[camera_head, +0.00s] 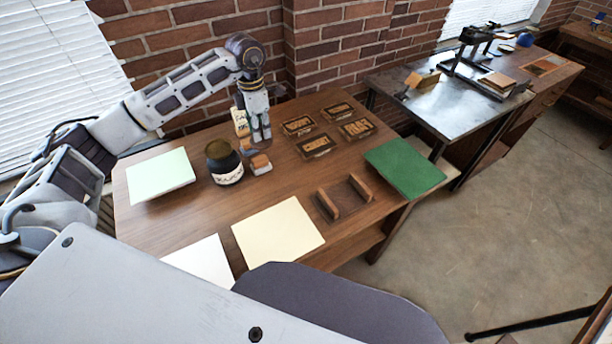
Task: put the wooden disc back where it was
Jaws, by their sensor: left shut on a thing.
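Just below the fingertips is a small block with an orange-brown top (260,161) and a pale base. I cannot tell whether the gripper touches it. My right gripper is not in view.
Several dark-framed type plates (316,146) lie right of the gripper. A slotted wooden stand (343,197) and a green sheet (405,167) are at the right. Pale green (160,175), cream (277,232) and white (202,262) sheets lie left and front. A hand press (470,50) stands on another table.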

